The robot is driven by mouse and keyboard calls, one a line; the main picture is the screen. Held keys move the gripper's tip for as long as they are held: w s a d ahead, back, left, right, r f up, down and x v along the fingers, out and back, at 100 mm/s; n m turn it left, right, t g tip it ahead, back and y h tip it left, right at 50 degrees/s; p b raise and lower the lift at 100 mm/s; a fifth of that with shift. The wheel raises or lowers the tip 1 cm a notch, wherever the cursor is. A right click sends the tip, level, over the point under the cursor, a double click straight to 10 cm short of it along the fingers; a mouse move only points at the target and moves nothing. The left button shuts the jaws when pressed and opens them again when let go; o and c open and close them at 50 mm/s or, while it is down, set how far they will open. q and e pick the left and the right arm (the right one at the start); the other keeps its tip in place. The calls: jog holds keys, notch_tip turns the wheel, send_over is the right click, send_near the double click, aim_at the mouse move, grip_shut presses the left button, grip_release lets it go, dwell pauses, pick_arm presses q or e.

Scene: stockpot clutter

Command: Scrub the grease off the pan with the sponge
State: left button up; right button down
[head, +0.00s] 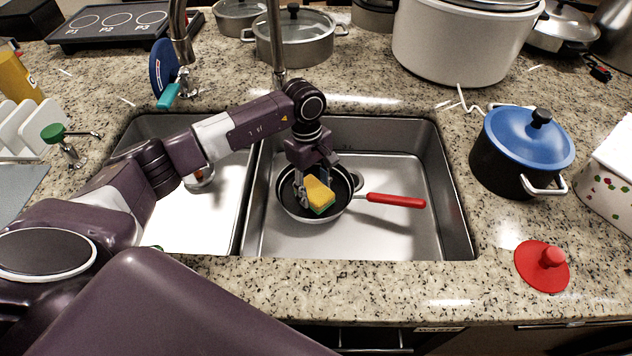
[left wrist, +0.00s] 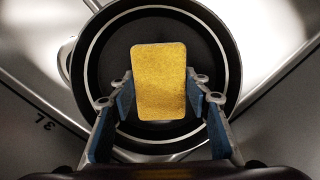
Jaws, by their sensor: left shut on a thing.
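A black frying pan (head: 346,187) with a red handle (head: 396,200) sits in the right basin of the sink, its handle pointing right. My left gripper (head: 315,190) is over the pan, shut on a yellow and green sponge (head: 320,192). In the left wrist view the sponge (left wrist: 159,80) is between the two fingers, above the dark inside of the pan (left wrist: 110,62). I cannot tell whether the sponge touches the pan. No grease shows clearly; the sponge and gripper hide part of the pan's middle. My right gripper is in neither view.
The sink basin (head: 410,220) has free room right of the pan. A blue-lidded pot (head: 525,135) and a red lid (head: 542,266) are on the counter at right. The tap (head: 275,45) rises behind the divider. A white dish rack (head: 22,128) is at left.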

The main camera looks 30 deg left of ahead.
pick_arm(q)
jog(key=shift+s+f, duration=0.1)
jog(key=shift+s, duration=0.05)
jog(key=shift+r+p, duration=1.35)
jog(key=shift+r, duration=1.65)
jog(key=shift+r+p, duration=0.85)
jog(key=shift+r, duration=0.7)
